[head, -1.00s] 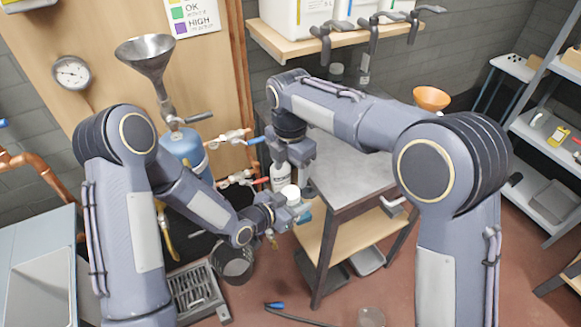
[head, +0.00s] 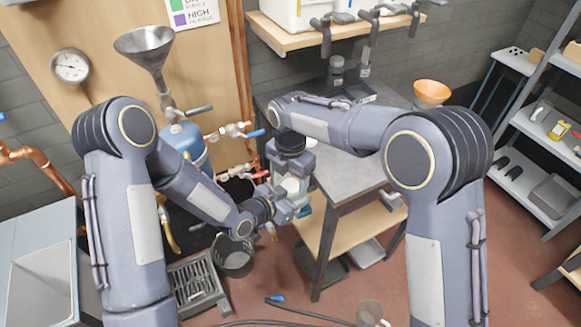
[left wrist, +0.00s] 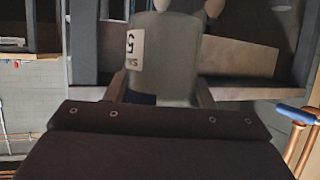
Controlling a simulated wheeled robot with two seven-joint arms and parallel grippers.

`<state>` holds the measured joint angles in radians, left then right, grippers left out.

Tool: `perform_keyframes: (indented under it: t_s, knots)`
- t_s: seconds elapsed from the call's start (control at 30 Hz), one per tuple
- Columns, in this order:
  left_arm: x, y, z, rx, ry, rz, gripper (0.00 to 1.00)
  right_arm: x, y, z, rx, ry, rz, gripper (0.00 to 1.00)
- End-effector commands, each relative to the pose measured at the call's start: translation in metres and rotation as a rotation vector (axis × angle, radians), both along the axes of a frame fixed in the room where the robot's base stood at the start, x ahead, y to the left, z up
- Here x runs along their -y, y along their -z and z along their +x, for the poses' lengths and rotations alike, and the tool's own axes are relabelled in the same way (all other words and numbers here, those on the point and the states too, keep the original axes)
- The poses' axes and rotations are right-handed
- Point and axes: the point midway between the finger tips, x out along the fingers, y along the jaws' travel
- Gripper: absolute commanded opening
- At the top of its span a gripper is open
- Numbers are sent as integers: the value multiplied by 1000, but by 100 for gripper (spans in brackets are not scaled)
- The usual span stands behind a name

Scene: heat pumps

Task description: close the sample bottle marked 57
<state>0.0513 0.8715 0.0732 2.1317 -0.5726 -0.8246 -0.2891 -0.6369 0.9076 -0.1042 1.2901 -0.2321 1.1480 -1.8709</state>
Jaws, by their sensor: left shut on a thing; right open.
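My left gripper (head: 283,211) is shut on a pale sample bottle (left wrist: 165,58), held upright in front of the bench. In the left wrist view its white label is turned aside and shows a "5"; the rest of the number is out of sight. In the head view the white bottle top (head: 291,186) shows just above the left gripper. My right gripper (head: 291,170) is open and points down, right at the bottle top. Its fingers hide much of the bottle. I cannot tell whether a cap is between them or on the bottle.
A grey bench (head: 345,160) stands just behind and right of the grippers. Small containers (head: 336,68) stand at its back. Valves with blue and red handles (head: 252,134) are close on the left. A black bucket (head: 233,262) and a drain grate (head: 192,287) are below.

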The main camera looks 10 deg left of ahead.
Motion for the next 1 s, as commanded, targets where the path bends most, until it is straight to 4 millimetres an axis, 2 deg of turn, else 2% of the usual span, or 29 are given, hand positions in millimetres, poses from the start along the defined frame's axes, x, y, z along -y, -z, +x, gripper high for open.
perform_keyframes:
  t_s: [0.13, 0.43, 0.8, 1.0]
  knots:
    - [0, 0, 0, 1, 0, -1, 0, 0, 10, 0, 0, 0, -1, 62]
    - [0, 0, 0, 1, 0, -1, 0, 0, 11, 0, 1, 0, -1, 62]
    - [0, 0, 0, 1, 0, -1, 0, 0, 11, 0, 1, 0, -1, 16]
    - [0, 0, 0, 1, 0, -1, 0, 0, 11, 0, 1, 15, -1, 15]
